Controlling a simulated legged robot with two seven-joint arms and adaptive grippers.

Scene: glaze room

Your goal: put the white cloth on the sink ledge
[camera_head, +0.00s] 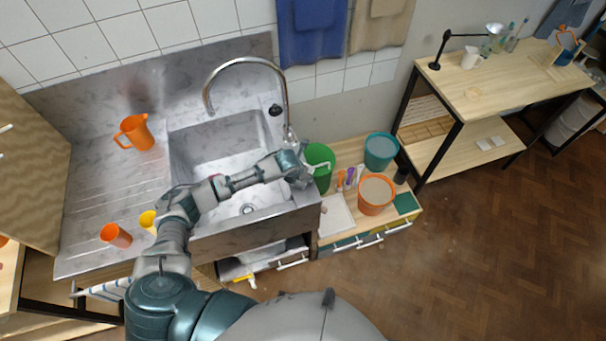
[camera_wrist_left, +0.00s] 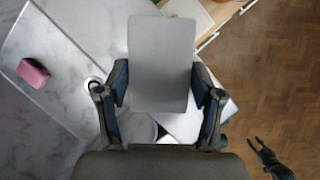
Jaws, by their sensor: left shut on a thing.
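The white cloth (camera_wrist_left: 162,62) is a flat pale rectangle in the left wrist view. My left gripper (camera_wrist_left: 161,98) is shut on its near end, and the cloth extends forward from between the fingers. In the head view my left gripper (camera_head: 300,176) is above the right side of the marble sink (camera_head: 200,147). The sink's marble front rim (camera_head: 285,211) lies beneath and nearer. My right gripper (camera_wrist_left: 257,145) shows small and open at the lower right of the left wrist view; the head view does not show it.
A green bucket (camera_head: 319,157) stands close beside my left gripper. A teal bucket (camera_head: 381,147) and an orange bucket (camera_head: 376,190) stand farther right. A curved tap (camera_head: 248,62) rises behind the basin. A pink block (camera_wrist_left: 33,73) lies on marble. An orange jug (camera_head: 138,134) stands left.

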